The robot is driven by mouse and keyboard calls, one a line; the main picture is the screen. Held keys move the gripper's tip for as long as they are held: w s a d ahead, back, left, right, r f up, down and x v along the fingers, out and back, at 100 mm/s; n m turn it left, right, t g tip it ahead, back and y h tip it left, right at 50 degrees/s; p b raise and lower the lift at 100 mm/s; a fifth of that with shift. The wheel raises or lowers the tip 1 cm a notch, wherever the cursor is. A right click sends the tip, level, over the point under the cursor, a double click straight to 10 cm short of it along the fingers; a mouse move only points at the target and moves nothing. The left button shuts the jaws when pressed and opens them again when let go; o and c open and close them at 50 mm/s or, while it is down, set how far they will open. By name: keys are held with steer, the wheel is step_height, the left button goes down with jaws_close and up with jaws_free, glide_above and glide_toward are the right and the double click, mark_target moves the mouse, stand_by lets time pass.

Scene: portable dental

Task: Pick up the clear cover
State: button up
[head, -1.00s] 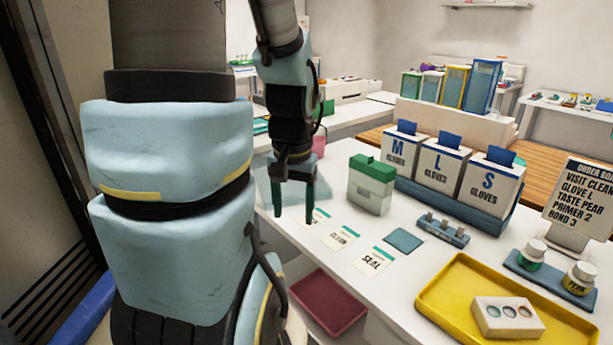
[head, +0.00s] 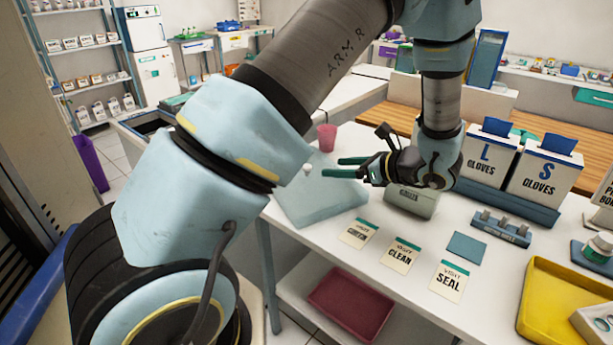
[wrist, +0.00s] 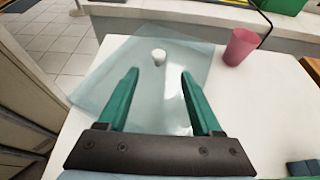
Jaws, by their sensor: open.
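The clear cover (head: 315,205) is a see-through, pale blue sheet-like piece at the far left end of the white table, with a small white knob (wrist: 159,56) on it. The knob also shows in the head view (head: 307,168). My gripper (head: 332,167) has green fingers, points left and is above the right part of the cover. In the wrist view the fingers (wrist: 160,76) are spread apart with nothing between them, and the knob shows ahead, between and beyond the tips. I cannot tell what lies under the cover.
A pink cup (head: 327,137) stands just behind the cover. Cards (head: 401,254), glove boxes (head: 541,174) and a yellow tray (head: 545,290) are to the right. Floor lies beyond the table's left edge.

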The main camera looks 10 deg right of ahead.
mark_target(310, 168)
steer(key=p+x, duration=0.2)
steer(key=x, duration=0.5)
steer(key=shift+s+a, duration=0.1)
steer(key=shift+a, duration=0.1)
steer(key=shift+w+a+f+p, duration=0.3)
steer(key=shift+w+a+f, duration=0.05)
steer(key=shift+w+f, duration=0.05)
steer(key=shift+c, duration=0.3)
jaws_close()
